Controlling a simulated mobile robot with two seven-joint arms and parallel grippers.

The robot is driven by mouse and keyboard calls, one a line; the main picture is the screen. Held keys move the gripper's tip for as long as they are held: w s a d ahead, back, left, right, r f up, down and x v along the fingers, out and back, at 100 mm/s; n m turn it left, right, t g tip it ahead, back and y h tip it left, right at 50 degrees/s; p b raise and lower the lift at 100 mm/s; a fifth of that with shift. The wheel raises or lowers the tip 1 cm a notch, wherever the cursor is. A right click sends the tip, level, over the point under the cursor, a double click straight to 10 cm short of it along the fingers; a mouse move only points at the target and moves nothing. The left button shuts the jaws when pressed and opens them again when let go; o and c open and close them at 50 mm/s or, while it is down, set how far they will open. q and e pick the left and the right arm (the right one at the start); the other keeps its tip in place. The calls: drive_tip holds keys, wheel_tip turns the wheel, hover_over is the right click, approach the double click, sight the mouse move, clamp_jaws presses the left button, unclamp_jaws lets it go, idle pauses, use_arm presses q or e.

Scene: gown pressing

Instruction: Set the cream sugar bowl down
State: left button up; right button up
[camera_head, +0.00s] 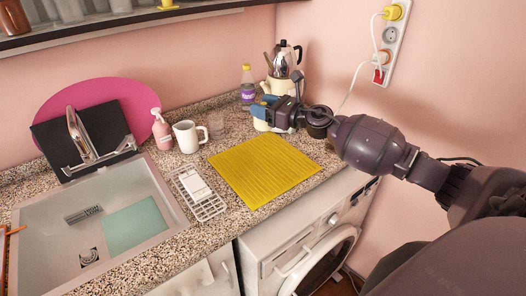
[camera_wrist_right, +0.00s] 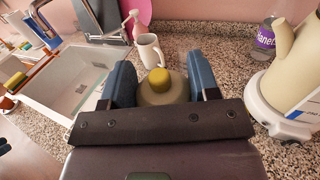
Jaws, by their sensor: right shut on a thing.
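The cream sugar bowl (camera_head: 261,125) is at the back right of the granite counter, mostly hidden under my right gripper (camera_head: 263,108) in the head view. The gripper is shut on the bowl. I cannot tell whether its base touches the counter.
A yellow mat (camera_head: 263,170) lies clear in front of the bowl. A white mug (camera_head: 187,136), pink dispenser (camera_head: 161,131), white rack (camera_head: 198,195) and sink (camera_head: 40,225) are to the left.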

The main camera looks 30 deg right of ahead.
wheel_tip(320, 180, down, 14)
drive_tip(key=b, duration=0.3)
drive_tip(key=shift+r, duration=0.15)
use_arm(q)
drive_tip(key=f, duration=0.4)
drive_tip(key=shift+s, duration=0.35)
drive_tip(key=shift+f, duration=0.25)
use_arm(e)
drive_tip(key=shift+f, duration=0.3)
drive_tip(key=o, duration=0.9)
use_arm(q)
drive_tip(key=shift+s+a+f, duration=0.1)
drive_tip(key=shift+s+f, duration=0.05)
drive_tip(key=shift+s, duration=0.2)
use_arm(e)
drive_tip(key=shift+o, duration=0.7)
